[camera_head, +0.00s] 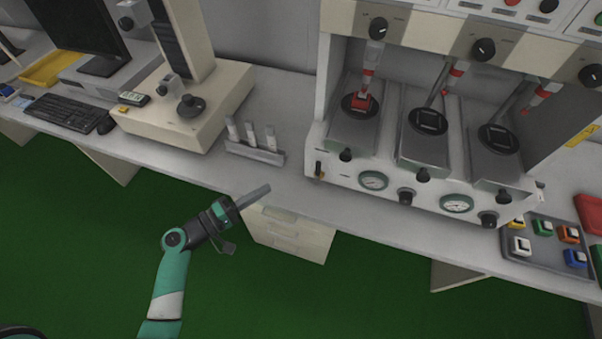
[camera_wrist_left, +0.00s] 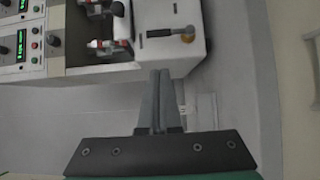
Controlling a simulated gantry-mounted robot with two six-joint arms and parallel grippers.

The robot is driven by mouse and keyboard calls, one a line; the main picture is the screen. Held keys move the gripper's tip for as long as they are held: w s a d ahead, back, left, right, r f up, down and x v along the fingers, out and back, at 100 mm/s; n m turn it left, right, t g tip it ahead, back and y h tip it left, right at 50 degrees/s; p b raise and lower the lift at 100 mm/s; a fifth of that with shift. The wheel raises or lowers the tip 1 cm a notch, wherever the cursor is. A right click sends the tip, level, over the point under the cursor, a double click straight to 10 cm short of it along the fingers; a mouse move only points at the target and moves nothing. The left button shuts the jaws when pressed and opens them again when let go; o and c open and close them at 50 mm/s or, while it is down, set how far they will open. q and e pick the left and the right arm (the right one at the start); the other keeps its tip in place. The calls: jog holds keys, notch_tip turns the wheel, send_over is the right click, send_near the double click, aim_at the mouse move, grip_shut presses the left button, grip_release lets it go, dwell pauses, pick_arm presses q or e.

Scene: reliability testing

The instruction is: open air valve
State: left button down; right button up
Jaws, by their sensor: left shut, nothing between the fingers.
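The test machine (camera_head: 410,188) stands on the bench at the right of the head view. My left gripper (camera_head: 267,188) is shut and empty, in front of the bench edge, left of and apart from the valve. In the left wrist view, the closed fingers (camera_wrist_left: 160,74) point toward the housing. My right gripper is not in view.
A rack with several white rods (camera_head: 255,151) stands on the bench left of the machine. Gauges (camera_head: 373,181) and black knobs line the machine's front. A tray of coloured blocks (camera_head: 532,256) lies at the right. The bench strip beside the valve is clear.

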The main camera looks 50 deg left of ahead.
pick_arm(q)
jog(key=shift+a+y, duration=0.3)
jog(key=shift+a, duration=0.2)
jog(key=b, duration=0.2)
send_near(318, 173)
jog(key=w+a, duration=0.3)
jog(key=a, duration=0.2)
jog(key=w+d, duration=0.1)
jog(key=w+d+r, duration=0.1)
jog(key=w+d, duration=0.1)
jog(key=shift+w+d, duration=0.25)
jog(key=shift+w, duration=0.1)
jog(key=shift+r+p, duration=0.15)
jog(key=shift+p, duration=0.2)
